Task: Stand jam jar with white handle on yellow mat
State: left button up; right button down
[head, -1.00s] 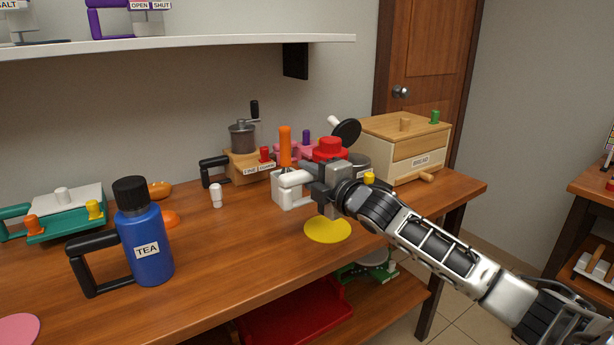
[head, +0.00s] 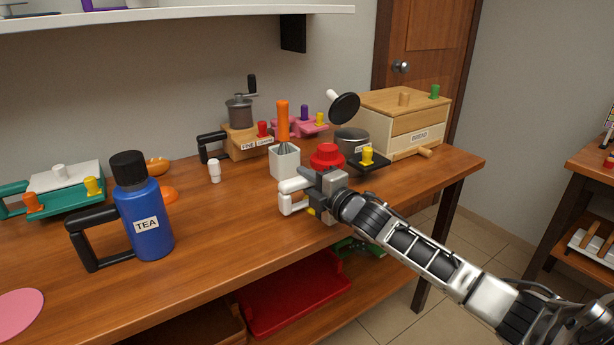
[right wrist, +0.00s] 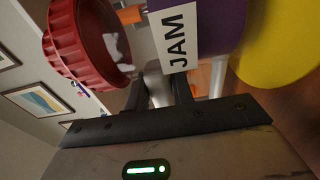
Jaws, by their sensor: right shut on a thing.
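The jam jar shows its red lid (head: 327,156) upright above my right gripper (head: 312,188) in the head view; the gripper hides most of its body. In the right wrist view its purple side with the JAM label (right wrist: 178,38) and red lid (right wrist: 85,42) are close up. My right gripper is shut on the jar's white handle (head: 291,186). The yellow mat (head: 311,212) shows only as a sliver below the gripper. In the right wrist view the mat (right wrist: 282,45) lies right by the jar's base; I cannot tell whether they touch. My left gripper is out of view.
A white holder (head: 285,162) with an orange-handled tool stands close behind the gripper. The blue TEA jar (head: 146,222) is at left. The front table between it and my gripper is clear.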

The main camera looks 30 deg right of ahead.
jog(key=shift+f, duration=0.45)
dwell(0.5)
jog(key=c, duration=0.6)
grip_release()
jog(key=shift+f, duration=0.2)
jog(key=shift+o, duration=0.2)
jog(key=shift+s+a, duration=0.45)
jog(key=shift+s, duration=0.45)
jog(key=shift+s+a, duration=0.45)
jog(key=shift+s, duration=0.4)
jog(key=s, duration=1)
jog(key=shift+s, duration=0.35)
